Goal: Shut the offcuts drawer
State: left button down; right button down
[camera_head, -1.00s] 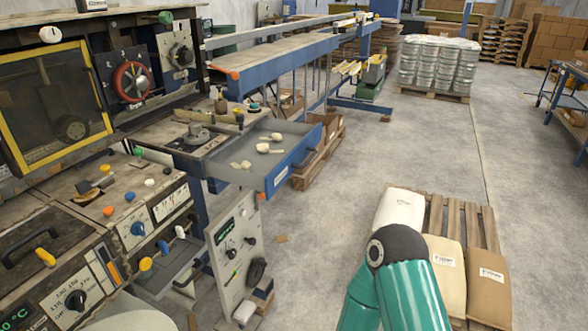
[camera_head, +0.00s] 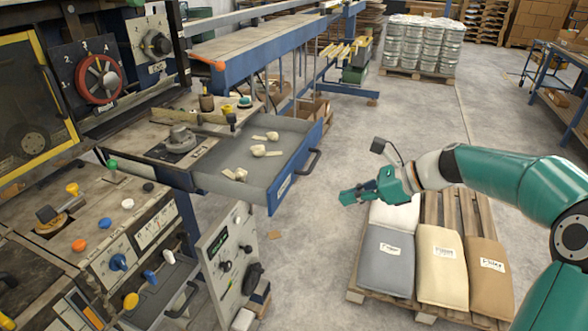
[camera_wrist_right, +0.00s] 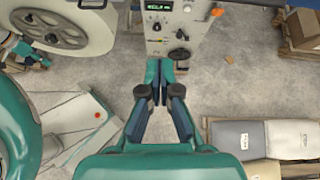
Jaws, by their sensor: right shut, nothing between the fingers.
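The offcuts drawer (camera_head: 285,196) stands pulled out from the machine table, with a blue front, a grey tray and a dark handle (camera_head: 312,162) on its outer face. Several pale offcuts (camera_head: 258,150) lie inside it. My right gripper (camera_head: 345,197) is in the head view to the right of the drawer front, apart from it, over the floor. Its fingers are shut and empty. In the right wrist view the gripper (camera_wrist_right: 157,92) points toward a grey control panel, and the drawer does not show there.
A grey control panel (camera_head: 228,250) stands below and left of the drawer. A pallet with several sacks (camera_head: 437,265) lies under my right arm. A long blue-framed bench (camera_head: 262,48) runs behind the drawer. Bare floor (camera_head: 305,255) lies between drawer and pallet.

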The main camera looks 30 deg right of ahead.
notch_tip(320, 180, up, 5)
jog(key=m, duration=0.1)
jog(key=t, duration=0.1)
send_near(288, 182)
notch_tip(288, 182, down, 3)
jog(key=w, duration=0.1)
pick_arm(q)
jog(key=shift+w+a+r+p, duration=0.2)
jog(key=shift+w+r+p, duration=0.35)
jog(key=shift+r+p, duration=0.25)
pick_arm(e)
jog(key=shift+y, duration=0.3)
jog(key=shift+w+a+f, duration=0.15)
jog(key=shift+w+a, duration=0.7)
jog(key=shift+w+a+f, duration=0.2)
jog(key=shift+w+a, duration=0.7)
